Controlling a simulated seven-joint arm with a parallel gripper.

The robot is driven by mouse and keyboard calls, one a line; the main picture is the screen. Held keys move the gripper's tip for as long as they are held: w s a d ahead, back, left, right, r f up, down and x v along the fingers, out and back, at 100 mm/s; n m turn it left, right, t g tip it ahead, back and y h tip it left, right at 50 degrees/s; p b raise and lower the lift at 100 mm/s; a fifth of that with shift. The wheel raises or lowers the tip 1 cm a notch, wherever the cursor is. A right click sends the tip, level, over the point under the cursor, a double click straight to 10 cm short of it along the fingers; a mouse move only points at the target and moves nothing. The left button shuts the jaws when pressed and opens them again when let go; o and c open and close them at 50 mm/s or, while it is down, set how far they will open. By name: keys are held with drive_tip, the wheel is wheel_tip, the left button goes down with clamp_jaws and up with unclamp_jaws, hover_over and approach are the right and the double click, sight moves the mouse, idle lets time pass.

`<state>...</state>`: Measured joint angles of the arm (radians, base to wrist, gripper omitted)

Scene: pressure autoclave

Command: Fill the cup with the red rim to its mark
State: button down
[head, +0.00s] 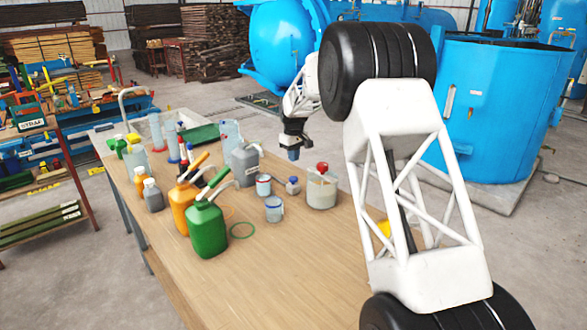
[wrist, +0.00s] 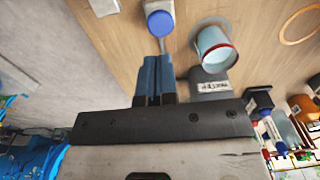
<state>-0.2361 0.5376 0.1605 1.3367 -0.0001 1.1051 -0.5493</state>
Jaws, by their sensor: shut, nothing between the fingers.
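The cup with the red rim (head: 263,186) stands upright on the wooden table in front of the grey jug. In the wrist view this cup (wrist: 213,50) shows its red rim and pale blue inside; I cannot tell its liquid level or see its mark. My gripper (head: 293,154) is above the table, behind and right of the cup, pointing down. In the wrist view its blue fingers (wrist: 156,62) are together, empty, and apart from the cup. A second cup (head: 274,210) stands nearer the front of the table. The grey jug (head: 245,166) has a label and a pale spout.
A green jug (head: 207,230), an orange jug (head: 184,205) and several bottles crowd the left. The table's front (head: 250,285) is clear.

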wheel_tip(320, 180, up, 4)
hover_over(293, 178)
drive_tip(key=shift+d+r, duration=0.1)
drive_tip(key=shift+r, duration=0.1)
idle(0.8)
drive_tip(key=shift+r, duration=1)
wheel_tip(293, 178, down, 14)
drive_tip(key=shift+r, duration=0.1)
idle(0.4)
